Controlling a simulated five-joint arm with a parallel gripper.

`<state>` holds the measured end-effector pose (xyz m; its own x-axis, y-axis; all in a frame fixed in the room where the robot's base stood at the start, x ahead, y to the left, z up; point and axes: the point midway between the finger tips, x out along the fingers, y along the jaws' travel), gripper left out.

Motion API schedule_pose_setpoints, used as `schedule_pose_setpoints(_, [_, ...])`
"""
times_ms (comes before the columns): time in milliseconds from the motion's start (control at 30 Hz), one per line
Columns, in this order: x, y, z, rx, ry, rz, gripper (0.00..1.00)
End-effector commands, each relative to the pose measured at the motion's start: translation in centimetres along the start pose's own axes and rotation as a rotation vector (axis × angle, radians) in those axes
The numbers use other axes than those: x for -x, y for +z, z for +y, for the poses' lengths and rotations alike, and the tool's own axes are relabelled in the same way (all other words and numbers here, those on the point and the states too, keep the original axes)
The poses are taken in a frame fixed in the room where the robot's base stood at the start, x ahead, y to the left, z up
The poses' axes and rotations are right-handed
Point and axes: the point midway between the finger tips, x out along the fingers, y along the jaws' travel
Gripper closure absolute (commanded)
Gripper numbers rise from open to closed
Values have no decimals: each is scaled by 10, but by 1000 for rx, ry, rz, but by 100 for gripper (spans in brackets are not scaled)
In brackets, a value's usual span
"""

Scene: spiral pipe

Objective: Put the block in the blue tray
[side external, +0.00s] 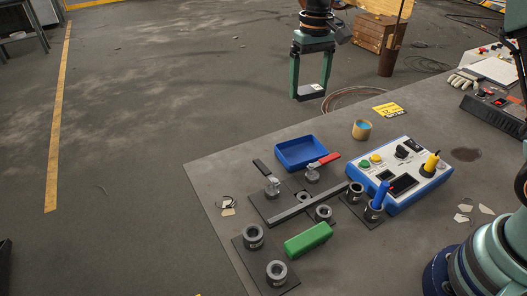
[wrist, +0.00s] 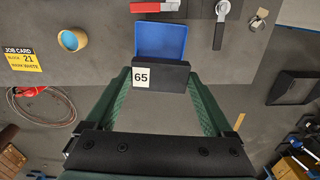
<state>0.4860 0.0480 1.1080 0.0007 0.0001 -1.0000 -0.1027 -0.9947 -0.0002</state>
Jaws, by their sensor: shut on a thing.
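My gripper (side external: 311,91) is shut on a dark block (wrist: 174,78) with a white label reading 65. The block sits between the two green fingertips, and in the side view its pale label shows at the bottom of the gripper. The blue tray (side external: 302,152) lies on the grey table and looks empty. In the side view my gripper appears above and behind the tray.
Beside the tray are clamps, one with a red handle (side external: 325,160), and a black fixture plate. A green block (side external: 308,240), a blue-and-white control box (side external: 401,172) and a blue-filled cup (side external: 361,129) stand on the table. A yellow job card (side external: 388,110) lies near the back edge.

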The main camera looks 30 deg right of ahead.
Motion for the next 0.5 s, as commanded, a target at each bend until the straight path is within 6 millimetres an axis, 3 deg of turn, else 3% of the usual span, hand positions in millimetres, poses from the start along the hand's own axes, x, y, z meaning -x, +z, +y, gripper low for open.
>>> schedule_pose_setpoints(500, [-120, 2, 0, 0, 1, -4, 99])
